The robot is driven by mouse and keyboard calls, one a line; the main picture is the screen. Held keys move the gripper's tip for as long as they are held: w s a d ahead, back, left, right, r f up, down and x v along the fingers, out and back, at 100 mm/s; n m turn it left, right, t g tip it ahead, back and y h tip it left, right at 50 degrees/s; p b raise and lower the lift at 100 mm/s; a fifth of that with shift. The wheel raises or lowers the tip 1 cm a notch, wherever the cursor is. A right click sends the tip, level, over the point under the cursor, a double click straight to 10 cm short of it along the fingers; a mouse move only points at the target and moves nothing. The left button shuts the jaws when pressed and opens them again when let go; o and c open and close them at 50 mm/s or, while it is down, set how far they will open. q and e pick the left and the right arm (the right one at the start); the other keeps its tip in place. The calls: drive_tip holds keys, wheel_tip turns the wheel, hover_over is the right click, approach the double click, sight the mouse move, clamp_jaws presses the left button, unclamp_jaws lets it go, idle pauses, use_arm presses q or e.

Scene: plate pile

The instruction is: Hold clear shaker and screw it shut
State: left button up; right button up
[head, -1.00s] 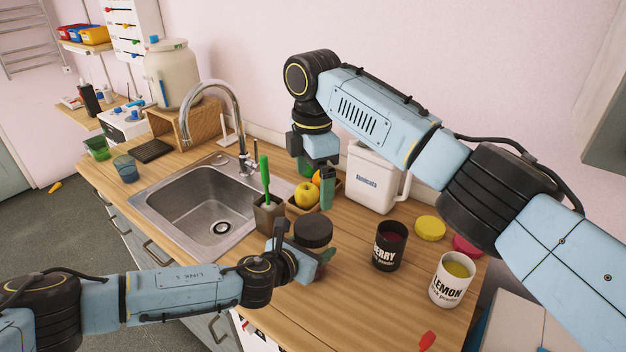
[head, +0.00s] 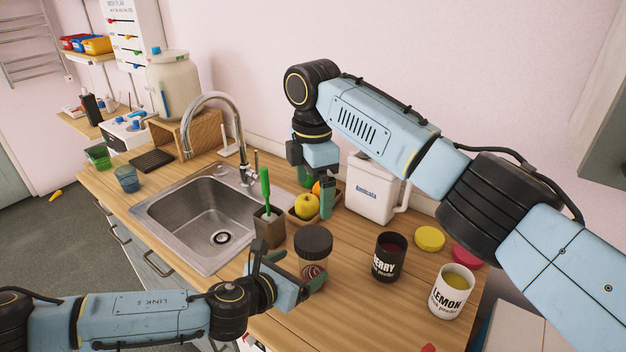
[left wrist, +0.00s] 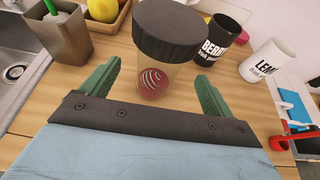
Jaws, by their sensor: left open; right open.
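The clear shaker (head: 313,270) stands upright on the wooden counter, with a black lid (head: 313,240) on top and a dark red ball with pale stripes visible in its lower part. It also shows in the left wrist view (left wrist: 160,72), just beyond the fingers. Whether the lid is screwed tight cannot be told. My left gripper (head: 293,268) is open, with its green fingers apart in front of the shaker; it also shows in the left wrist view (left wrist: 158,85). My right gripper (head: 316,190) is open and empty, pointing down above the counter near the fruit tray.
A dark berry tub (head: 377,265) and a white lemon tub (head: 448,300) stand open right of the shaker. Yellow (head: 430,238) and pink (head: 468,250) lids lie behind them. A holder with a green brush (head: 266,190), a sink (head: 180,225) and a white jug (head: 370,195) are nearby.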

use_arm(q)
drive_tip(key=v, duration=0.7)
